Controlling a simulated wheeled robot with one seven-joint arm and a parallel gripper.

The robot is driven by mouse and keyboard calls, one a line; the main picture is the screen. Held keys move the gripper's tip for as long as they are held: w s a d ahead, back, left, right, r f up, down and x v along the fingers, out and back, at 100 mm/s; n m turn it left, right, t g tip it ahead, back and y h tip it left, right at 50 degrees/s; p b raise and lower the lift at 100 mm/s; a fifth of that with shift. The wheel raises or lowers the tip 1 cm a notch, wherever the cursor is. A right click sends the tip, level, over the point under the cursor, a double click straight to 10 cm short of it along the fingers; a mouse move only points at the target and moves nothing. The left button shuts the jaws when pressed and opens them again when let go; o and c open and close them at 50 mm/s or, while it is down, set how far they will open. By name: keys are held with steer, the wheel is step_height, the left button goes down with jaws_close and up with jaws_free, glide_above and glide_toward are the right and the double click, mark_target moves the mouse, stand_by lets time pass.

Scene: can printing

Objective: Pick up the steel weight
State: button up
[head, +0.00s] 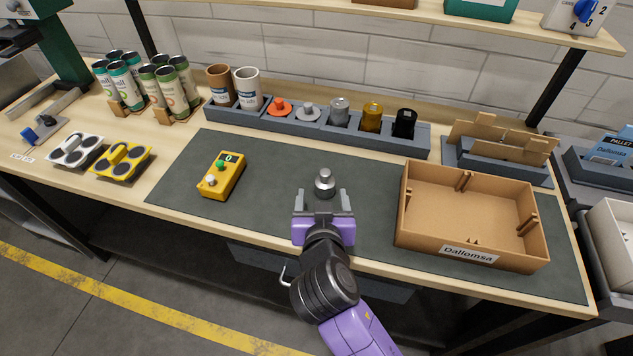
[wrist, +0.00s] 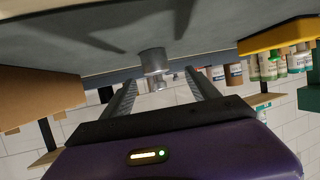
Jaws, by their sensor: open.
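The steel weight (head: 325,183) is a small grey metal cylinder with a knob on top. It stands on the dark mat (head: 270,220) near the middle of the workbench. My gripper (head: 323,201) is open, just on the near side of the weight in the head view, with its fingers pointing toward it. In the wrist view the weight (wrist: 154,63) shows upside down, ahead of and between the two finger tips (wrist: 160,88). The fingers show a gap on both sides of it. I cannot tell exactly how far it is from the tips.
A cardboard box (head: 470,215) labelled Dallomsa stands to the right. A yellow control box (head: 221,176) with buttons lies to the left. Behind is a grey rack (head: 290,123) holding several items. Cans (head: 124,84) stand at the back left. The mat around the weight is clear.

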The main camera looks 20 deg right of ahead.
mark_target(325, 188)
steer(key=x, duration=0.2)
steer(key=p+x, duration=0.1)
steer(key=x, duration=0.4)
steer(key=shift+d+f, duration=0.15)
steer(key=shift+d, duration=0.25)
steer(key=shift+s, duration=0.1)
jaws_close()
